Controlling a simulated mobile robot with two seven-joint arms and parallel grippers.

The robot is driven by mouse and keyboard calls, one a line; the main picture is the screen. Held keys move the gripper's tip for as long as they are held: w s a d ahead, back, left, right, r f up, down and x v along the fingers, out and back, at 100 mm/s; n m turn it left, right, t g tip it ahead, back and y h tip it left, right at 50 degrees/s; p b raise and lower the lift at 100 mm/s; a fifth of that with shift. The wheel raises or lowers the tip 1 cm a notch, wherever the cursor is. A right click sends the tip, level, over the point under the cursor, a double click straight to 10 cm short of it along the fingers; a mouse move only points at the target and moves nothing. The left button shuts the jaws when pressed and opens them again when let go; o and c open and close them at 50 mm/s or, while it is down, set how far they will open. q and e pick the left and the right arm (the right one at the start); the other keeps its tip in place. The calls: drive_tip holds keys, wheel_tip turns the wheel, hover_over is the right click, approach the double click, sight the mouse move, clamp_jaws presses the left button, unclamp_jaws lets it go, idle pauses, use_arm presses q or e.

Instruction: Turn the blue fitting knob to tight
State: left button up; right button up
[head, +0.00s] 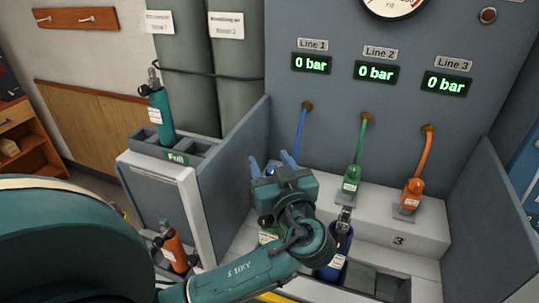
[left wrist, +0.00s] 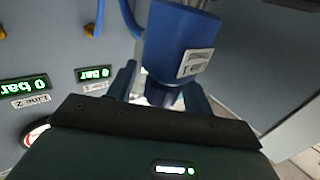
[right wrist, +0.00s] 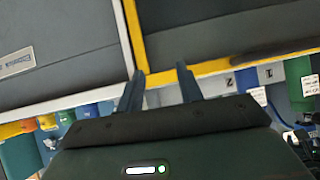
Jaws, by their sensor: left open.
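The blue fitting (left wrist: 182,42) with a white label fills the upper middle of the left wrist view. Its narrower dark blue end (left wrist: 165,96) lies between the fingers there. In the head view my left gripper hides it, and only the blue hose (head: 301,122) below Line 1 shows. My left gripper (head: 273,162) is open, with one finger on each side of the fitting in the left wrist view (left wrist: 160,82); I cannot tell whether they touch it. My right gripper (right wrist: 160,88) is open and empty in the right wrist view.
A green fitting (head: 351,180) and an orange fitting (head: 412,193) stand on the bench ledge to the right. A blue bottle (head: 336,252) stands below, close to my left arm. A grey side panel (head: 232,165) borders the left. The line displays read 0 bar.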

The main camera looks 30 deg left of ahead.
use_arm(q)
drive_tip(key=shift+c, duration=0.2)
drive_tip(key=c, duration=0.9)
